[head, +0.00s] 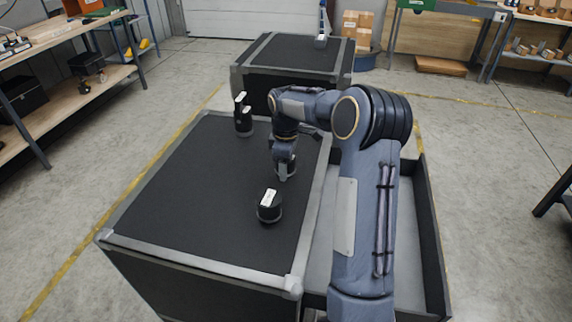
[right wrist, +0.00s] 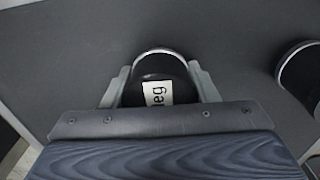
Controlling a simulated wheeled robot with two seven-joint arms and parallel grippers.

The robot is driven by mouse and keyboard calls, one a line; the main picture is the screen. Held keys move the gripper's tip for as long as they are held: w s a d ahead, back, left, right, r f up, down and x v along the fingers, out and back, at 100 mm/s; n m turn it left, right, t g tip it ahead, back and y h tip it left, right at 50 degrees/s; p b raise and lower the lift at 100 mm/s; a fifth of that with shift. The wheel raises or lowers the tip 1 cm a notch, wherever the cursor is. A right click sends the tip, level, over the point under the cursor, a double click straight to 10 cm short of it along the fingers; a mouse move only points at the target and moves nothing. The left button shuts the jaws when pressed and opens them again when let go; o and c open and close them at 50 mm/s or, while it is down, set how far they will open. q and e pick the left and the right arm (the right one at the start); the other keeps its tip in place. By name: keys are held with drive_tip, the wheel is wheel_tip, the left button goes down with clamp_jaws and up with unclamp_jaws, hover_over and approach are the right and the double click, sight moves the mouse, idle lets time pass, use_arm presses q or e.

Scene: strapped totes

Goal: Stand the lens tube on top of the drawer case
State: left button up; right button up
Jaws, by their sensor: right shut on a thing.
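The dark drawer case (head: 190,185) with grey edges stands in the head view, its flat black top facing up. My right gripper (head: 284,174) is low over the right part of this top, shut on a black round piece (right wrist: 160,70) with a white label. The piece is mostly hidden in the head view; whether its base touches the top I cannot tell. The label is only partly legible, so I cannot be sure which piece is the lens tube. A short black cylinder (head: 269,208) with a white label stands nearer on the top. My left gripper is not in view.
Black upright pieces with white labels (head: 243,122) stand at the case's far edge. An open box-like drawer or tray (head: 432,240) lies along the right side, under my arm. A second dark case (head: 290,55) stands behind. The left part of the top is clear.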

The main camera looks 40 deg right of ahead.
drive_tip(key=o, duration=1.2)
drive_tip(key=shift+f, duration=0.1)
drive_tip(key=shift+c, duration=0.2)
